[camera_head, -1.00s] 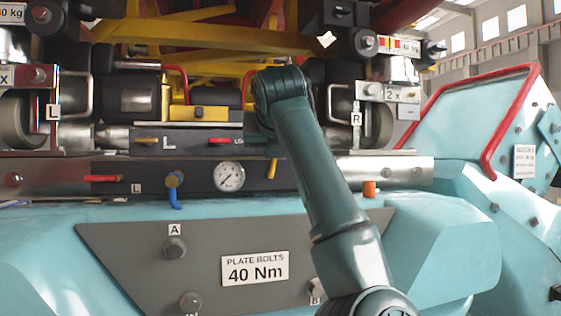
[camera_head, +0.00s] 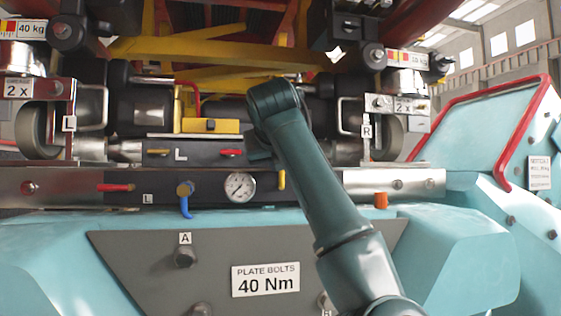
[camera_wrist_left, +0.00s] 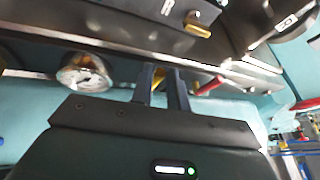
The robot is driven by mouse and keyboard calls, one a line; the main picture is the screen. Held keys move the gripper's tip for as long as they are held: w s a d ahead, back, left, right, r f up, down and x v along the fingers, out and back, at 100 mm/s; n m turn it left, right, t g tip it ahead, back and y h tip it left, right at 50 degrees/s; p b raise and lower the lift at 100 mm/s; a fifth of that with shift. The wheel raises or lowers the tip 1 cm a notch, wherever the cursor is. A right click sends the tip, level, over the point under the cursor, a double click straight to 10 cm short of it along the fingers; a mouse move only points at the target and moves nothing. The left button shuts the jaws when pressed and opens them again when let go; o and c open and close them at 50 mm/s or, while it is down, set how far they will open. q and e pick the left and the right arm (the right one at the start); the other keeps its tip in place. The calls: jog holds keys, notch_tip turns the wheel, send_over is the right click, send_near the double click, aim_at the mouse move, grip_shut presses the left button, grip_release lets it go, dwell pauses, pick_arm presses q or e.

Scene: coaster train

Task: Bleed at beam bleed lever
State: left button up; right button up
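A small yellow lever (camera_head: 282,179) hangs on the dark front beam (camera_head: 140,196), just right of a round gauge (camera_head: 240,187). No label shows on the lever, so I cannot tell if it is the bleed lever. In the left wrist view my left gripper (camera_wrist_left: 165,78) has its two dark fingers apart. Yellow (camera_wrist_left: 158,77) shows between them, and I cannot tell if they touch it. The gauge (camera_wrist_left: 85,73) is left of the fingers. One dark green arm of mine crosses the head view and hides its own gripper. My right gripper is not identifiable.
A blue lever (camera_head: 184,199) and a red lever (camera_head: 115,188) sit left of the gauge. An orange cap (camera_head: 381,200) stands to the right. Another red lever (camera_wrist_left: 210,86) is close right of the fingers. A panel marked R (camera_wrist_left: 168,8) overhangs above them.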

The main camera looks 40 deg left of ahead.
pick_arm(q)
jog(key=o, duration=0.4)
pick_arm(e)
jog(key=shift+f, duration=0.2)
pick_arm(q)
jog(key=shift+s, duration=0.15)
pick_arm(e)
jog(key=shift+f, duration=0.1)
pick_arm(q)
jog(key=shift+s+d+r, duration=0.15)
jog(key=shift+s+d, duration=0.05)
jog(key=shift+s, duration=0.05)
jog(key=b+v, duration=0.3)
jog(key=v, duration=0.9)
pick_arm(e)
jog(key=shift+w+a+f, duration=0.1)
jog(key=shift+a+f, duration=0.25)
jog(key=shift+f, duration=0.2)
pick_arm(q)
jog(key=shift+s+d, duration=0.1)
